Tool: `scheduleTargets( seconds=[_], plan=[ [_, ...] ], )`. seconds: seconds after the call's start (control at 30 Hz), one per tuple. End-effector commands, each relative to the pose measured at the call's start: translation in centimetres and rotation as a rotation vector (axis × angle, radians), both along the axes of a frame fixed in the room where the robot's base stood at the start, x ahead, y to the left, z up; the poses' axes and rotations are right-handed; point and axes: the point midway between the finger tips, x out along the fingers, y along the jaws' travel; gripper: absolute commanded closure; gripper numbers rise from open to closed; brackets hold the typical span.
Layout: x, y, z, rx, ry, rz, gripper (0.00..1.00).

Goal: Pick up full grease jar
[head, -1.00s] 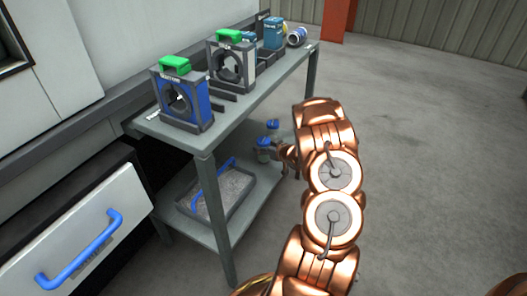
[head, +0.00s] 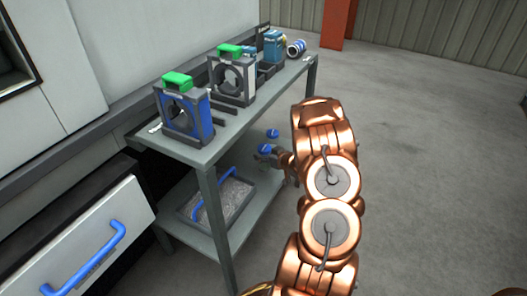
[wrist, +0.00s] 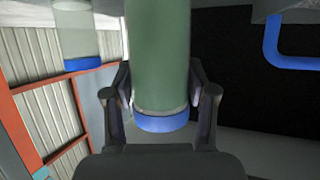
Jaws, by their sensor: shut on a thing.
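The full grease jar shows in the wrist view as a green-filled cylinder (wrist: 160,45) with a blue lid (wrist: 162,123), upside down in that picture. My gripper (wrist: 158,88) is shut on it, one finger on each side near the lid. In the head view its blue lid (head: 265,149) shows beside my gripper (head: 284,160) at the lower shelf, its body mostly hidden. A second jar (wrist: 75,35), clear with a pale band near its blue lid, stands apart at the left of the wrist view. Its lid (head: 272,133) shows behind in the head view.
The grey table (head: 224,136) has its top above the lower shelf. A tray with a blue handle (head: 213,187) sits on that shelf near the jars. Blue (head: 185,118) and white (head: 232,82) fixtures with green tops stand above. Floor to the right is clear.

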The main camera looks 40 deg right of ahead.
Motion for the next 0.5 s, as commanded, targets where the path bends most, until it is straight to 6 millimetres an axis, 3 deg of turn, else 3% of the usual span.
scheduleTargets(
  seconds=[0.5],
  plan=[
    [-7.5,6.0,1.0,0.001,0.002,-0.001,0.92]
  ],
)
